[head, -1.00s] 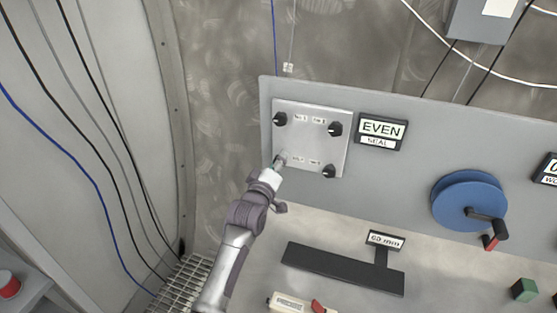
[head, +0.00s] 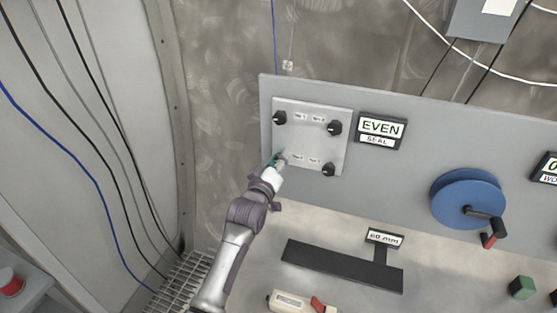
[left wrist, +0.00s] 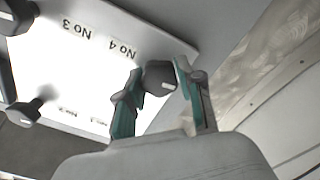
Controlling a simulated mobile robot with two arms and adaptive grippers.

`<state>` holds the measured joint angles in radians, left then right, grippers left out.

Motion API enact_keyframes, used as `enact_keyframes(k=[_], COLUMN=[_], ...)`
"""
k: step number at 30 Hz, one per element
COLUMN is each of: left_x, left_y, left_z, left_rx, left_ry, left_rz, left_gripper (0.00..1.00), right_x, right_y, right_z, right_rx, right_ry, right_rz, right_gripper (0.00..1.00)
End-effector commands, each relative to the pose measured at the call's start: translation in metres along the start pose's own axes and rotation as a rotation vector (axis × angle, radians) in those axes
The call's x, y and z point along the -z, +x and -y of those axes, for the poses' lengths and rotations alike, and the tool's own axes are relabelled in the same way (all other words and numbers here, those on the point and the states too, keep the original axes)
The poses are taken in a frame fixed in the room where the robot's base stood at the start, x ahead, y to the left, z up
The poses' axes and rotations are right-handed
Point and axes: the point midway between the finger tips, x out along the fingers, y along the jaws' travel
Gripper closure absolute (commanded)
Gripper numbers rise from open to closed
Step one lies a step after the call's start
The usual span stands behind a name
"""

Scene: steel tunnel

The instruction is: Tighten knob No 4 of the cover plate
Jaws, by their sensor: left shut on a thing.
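The pale cover plate (head: 311,141) is on the grey panel in the head view, with a knob near each corner. My left gripper (head: 277,159) is at its lower-left corner and hides the knob there. In the left wrist view, the teal fingers of my left gripper (left wrist: 154,82) are shut around a dark knob, knob No 4 (left wrist: 159,74), beside the "No 4" label. The other dark knobs are the upper-left knob (head: 279,118), the upper-right knob (head: 334,128) and the lower-right knob (head: 328,170). My right gripper is not in view.
An "EVEN SEAL" sign (head: 381,131) is right of the plate. A blue wheel (head: 463,196) with a red-tipped crank is farther right. A black bracket (head: 340,268) with a "60 mm" sign lies below. Cables run along the left wall.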

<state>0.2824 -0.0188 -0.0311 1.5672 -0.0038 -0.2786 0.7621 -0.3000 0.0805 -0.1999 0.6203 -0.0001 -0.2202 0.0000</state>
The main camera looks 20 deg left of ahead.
Motion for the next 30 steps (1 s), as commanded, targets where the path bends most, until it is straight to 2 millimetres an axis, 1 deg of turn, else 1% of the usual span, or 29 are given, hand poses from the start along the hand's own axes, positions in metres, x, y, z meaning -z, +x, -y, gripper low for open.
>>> enact_keyframes(k=[1, 5, 14, 17, 20, 30], left_x=[-0.001, -0.001, 0.000, -0.001, -0.001, -0.001], left_y=[0.000, 0.000, -0.001, -0.006, -0.019, -0.090], left_z=[0.001, 0.001, 0.000, 0.001, 0.001, 0.001], left_rx=[0.002, 0.001, 0.001, 0.002, 0.001, 0.002], left_ry=[0.000, -0.001, -0.001, -0.001, -0.001, -0.001], left_rz=[0.002, 0.002, 0.001, 0.002, 0.001, 0.002], left_gripper=[0.60, 0.38, 0.37, 0.37, 0.37, 0.37], right_x=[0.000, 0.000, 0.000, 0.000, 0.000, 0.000], right_y=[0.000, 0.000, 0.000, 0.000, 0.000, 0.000], right_z=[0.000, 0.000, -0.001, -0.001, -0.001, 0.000], right_rx=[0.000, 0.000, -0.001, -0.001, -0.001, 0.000], right_ry=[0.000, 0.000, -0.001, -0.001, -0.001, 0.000], right_rz=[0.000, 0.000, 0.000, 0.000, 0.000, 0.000], right_gripper=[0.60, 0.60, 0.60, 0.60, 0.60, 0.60])
